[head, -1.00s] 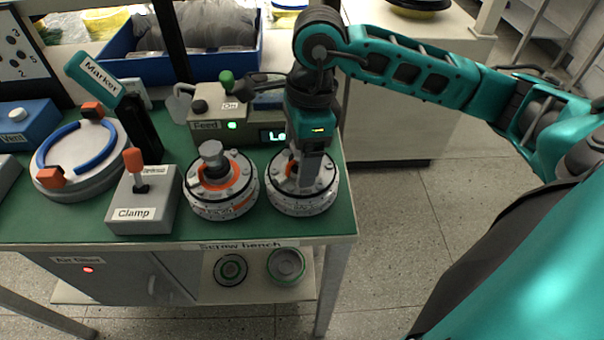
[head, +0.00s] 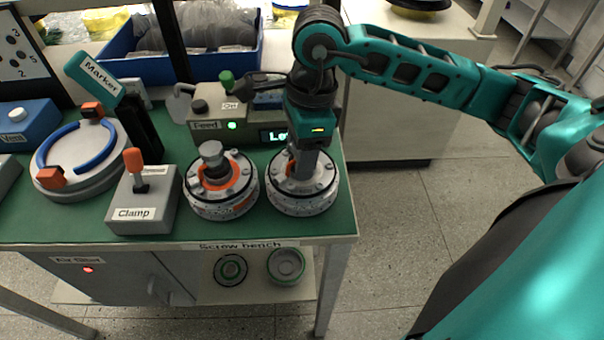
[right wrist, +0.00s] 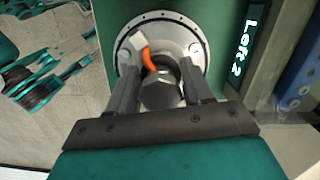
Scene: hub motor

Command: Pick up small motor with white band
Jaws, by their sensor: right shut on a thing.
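Two small round motors stand side by side at the front right of the green bench. The right motor (head: 318,203) has a pale, whitish band around its side. The motor still rests on the bench. My left gripper is not in view.
A Clamp box (head: 142,212) with an orange-topped lever stands left of the motors. The Feed box (head: 208,130) is close behind them. The bench's right edge is close to the held motor.

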